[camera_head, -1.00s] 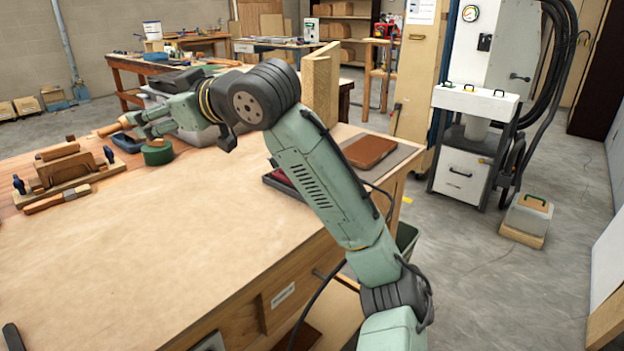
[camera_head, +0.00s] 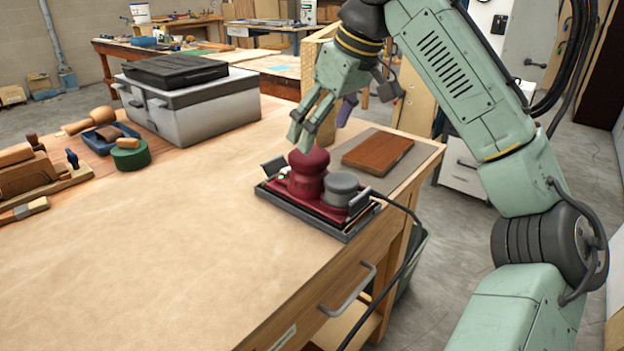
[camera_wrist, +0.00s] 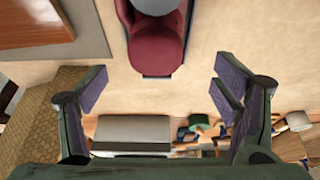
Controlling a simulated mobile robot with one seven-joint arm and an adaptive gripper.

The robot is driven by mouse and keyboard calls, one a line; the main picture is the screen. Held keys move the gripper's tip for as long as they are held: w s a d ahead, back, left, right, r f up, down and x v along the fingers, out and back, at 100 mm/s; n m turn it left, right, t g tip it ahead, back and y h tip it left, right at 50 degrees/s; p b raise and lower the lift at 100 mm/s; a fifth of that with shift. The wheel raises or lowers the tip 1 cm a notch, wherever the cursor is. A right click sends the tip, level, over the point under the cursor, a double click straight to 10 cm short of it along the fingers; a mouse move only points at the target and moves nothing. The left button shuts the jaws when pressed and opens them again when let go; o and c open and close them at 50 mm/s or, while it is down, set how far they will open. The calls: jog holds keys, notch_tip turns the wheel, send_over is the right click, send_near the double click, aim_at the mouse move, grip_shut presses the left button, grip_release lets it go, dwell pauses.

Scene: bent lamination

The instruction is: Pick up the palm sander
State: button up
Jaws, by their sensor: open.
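The palm sander (camera_head: 310,185) has a dark red body, a rounded red knob, a grey round cap and a flat dark base. It rests near the right edge of the workbench, with a black cord trailing off the edge. My gripper (camera_head: 312,132) is open and empty, just above the sander's red knob in the head view. In the wrist view, the sander (camera_wrist: 157,45) shows at the top centre, beyond the space between the open fingers (camera_wrist: 165,90). Its far part is cut off by the frame's top edge.
A brown wooden block (camera_head: 378,153) lies on a grey mat (camera_head: 417,155) right of the sander. A grey toolbox (camera_head: 200,108), green tape roll (camera_head: 130,155), mallet (camera_head: 92,121) and wooden planes (camera_head: 30,175) stand left. The bench front (camera_head: 170,260) is clear.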

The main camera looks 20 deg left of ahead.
aim_at(314, 153)
jog(key=x, duration=0.8)
jog(key=shift+w+d+p, duration=0.15)
jog(key=shift+w+p, duration=0.05)
jog(key=shift+p, duration=0.15)
jog(key=shift+r, duration=0.15)
jog(key=c, duration=1.6)
